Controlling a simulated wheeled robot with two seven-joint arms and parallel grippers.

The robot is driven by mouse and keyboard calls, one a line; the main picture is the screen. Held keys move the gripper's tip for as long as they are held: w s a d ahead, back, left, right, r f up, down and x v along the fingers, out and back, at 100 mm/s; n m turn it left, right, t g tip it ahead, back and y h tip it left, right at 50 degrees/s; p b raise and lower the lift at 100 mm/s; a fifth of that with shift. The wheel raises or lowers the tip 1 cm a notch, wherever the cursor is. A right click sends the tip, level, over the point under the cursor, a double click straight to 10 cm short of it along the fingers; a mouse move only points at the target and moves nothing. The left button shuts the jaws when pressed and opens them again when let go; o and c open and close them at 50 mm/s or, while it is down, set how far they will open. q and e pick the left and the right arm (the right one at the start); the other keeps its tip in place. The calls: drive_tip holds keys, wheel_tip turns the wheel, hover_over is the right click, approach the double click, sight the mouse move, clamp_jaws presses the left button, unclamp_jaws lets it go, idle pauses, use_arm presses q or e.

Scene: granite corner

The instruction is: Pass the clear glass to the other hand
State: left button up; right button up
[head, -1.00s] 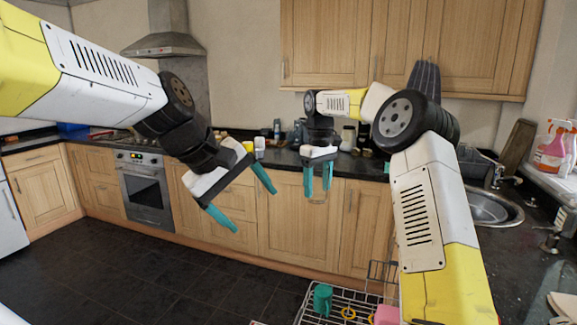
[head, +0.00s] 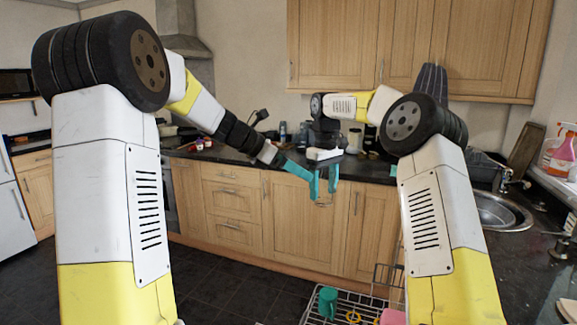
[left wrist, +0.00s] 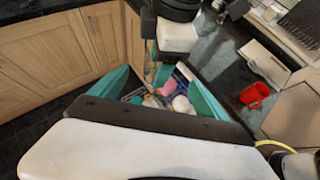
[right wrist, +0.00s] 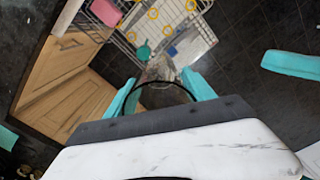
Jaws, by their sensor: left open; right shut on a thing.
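The clear glass (right wrist: 160,68) is held between the teal fingers of my right gripper (right wrist: 161,84) in the right wrist view. It is hard to make out in the head view, low between the fingertips. My right gripper (head: 325,178) points down in front of the far counter and is shut on the glass. My left gripper (head: 298,170) has come in from the left, close beside the right one, and is open. In the left wrist view its spread fingers (left wrist: 153,74) face the right gripper; the glass is hardly visible there.
A dish rack (head: 345,305) with a green mug (head: 327,301) stands below, near the front. The dark counter (head: 375,172) with jars runs behind the grippers. A sink (head: 490,208) is at the right. A red mug (left wrist: 255,95) shows in the left wrist view.

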use_arm(q)
hover_over(318, 202)
drive_tip(key=w, duration=0.1)
drive_tip(key=f, duration=0.5)
drive_tip(key=shift+w+f, duration=0.2)
drive_tip(key=c, duration=1.4)
drive_tip(key=shift+d, duration=0.1)
drive_tip(key=shift+c, duration=1.4)
use_arm(e)
drive_tip(key=o, duration=1.7)
drive_tip(key=shift+c, duration=0.2)
